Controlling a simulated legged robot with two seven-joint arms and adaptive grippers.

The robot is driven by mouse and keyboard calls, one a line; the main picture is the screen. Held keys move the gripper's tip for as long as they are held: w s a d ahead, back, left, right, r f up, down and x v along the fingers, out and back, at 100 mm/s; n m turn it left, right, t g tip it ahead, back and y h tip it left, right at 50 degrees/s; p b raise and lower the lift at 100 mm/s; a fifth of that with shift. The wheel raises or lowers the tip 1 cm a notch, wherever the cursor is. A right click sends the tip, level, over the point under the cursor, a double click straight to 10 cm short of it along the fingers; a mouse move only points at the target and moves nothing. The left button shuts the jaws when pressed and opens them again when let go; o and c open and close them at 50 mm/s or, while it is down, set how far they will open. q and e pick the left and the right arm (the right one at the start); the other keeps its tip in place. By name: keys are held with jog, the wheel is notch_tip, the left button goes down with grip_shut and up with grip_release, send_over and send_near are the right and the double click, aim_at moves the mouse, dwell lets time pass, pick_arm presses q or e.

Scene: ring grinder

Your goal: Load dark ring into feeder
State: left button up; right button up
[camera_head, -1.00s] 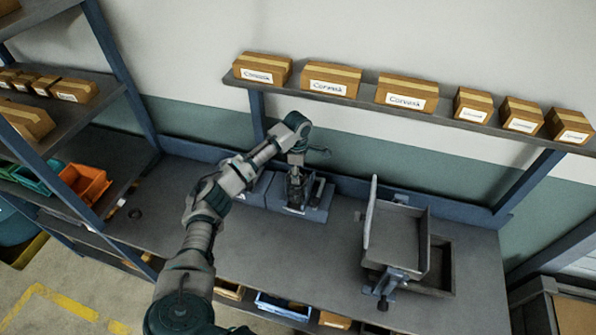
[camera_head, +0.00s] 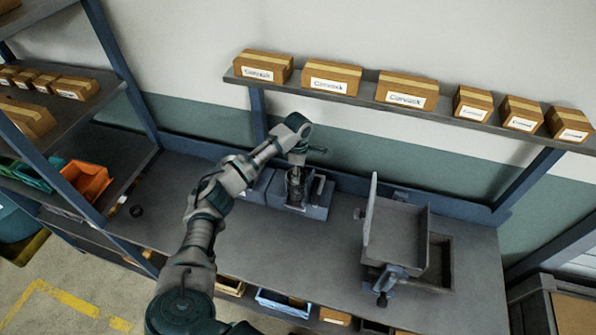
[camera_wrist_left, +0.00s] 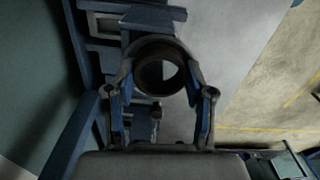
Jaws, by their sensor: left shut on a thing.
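My left gripper (camera_head: 296,186) reaches down over the blue-grey machine (camera_head: 318,205) at the back of the bench. In the left wrist view, my left gripper (camera_wrist_left: 160,82) has its fingers on both sides of a dark ring (camera_wrist_left: 145,82) and is shut on it. The ring's opening faces the camera. The ring lies close over a blue block, and I cannot tell whether they touch. I cannot tell which part is the feeder. My right gripper is not in view.
Another small dark ring (camera_head: 136,211) lies on the bench at the left. A tilted grey tray (camera_head: 397,238) stands at the right over a dark box (camera_head: 441,262). Cardboard boxes (camera_head: 407,92) line the wall shelf. The middle of the bench (camera_head: 300,250) is clear.

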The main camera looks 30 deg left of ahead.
pick_arm(q)
jog(key=o, duration=1.3)
notch_tip(320, 180, up, 12)
jog(key=shift+f, duration=0.1)
